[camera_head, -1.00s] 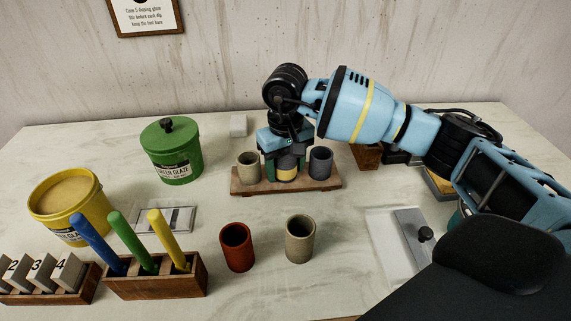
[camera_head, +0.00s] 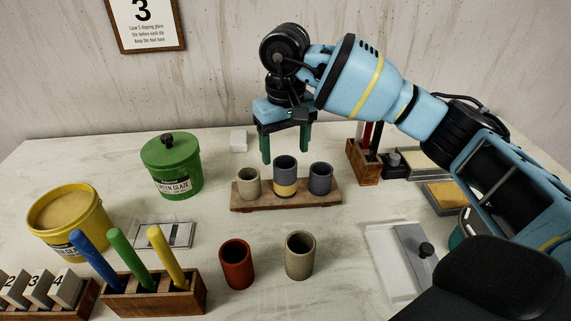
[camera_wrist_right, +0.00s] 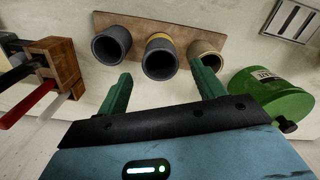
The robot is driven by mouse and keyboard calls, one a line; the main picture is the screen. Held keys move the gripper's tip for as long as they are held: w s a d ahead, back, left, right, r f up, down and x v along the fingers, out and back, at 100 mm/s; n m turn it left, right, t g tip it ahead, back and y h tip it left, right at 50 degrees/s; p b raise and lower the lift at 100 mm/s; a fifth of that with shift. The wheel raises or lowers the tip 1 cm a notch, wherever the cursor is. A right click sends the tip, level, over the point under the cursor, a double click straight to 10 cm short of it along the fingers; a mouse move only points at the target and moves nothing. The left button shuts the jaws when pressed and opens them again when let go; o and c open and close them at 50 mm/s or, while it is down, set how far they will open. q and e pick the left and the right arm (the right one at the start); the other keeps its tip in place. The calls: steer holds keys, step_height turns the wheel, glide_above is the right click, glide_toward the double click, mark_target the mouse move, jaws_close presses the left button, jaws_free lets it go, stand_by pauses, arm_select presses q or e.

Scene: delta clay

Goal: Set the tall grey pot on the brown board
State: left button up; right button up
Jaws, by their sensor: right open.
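The brown board (camera_head: 240,207) lies on the table with three pots in a row on it. The middle pot (camera_head: 285,170) is grey with a yellow band and stands upright, its rim a little higher than its neighbours'; it also shows in the right wrist view (camera_wrist_right: 160,60). A beige pot (camera_head: 248,184) stands to its left and a blue-grey pot (camera_head: 320,180) to its right. My right gripper (camera_head: 285,157) is open and empty, its fingers above and behind the middle pot, apart from it. My left gripper is not in view.
A red pot (camera_head: 236,265) and another beige pot (camera_head: 300,256) stand in front of the board. A green glaze bucket (camera_head: 172,170) and a yellow bucket (camera_head: 70,222) are at left. A wooden tool holder (camera_head: 362,165) stands right of the board.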

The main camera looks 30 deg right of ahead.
steer(key=shift+r, duration=1.25)
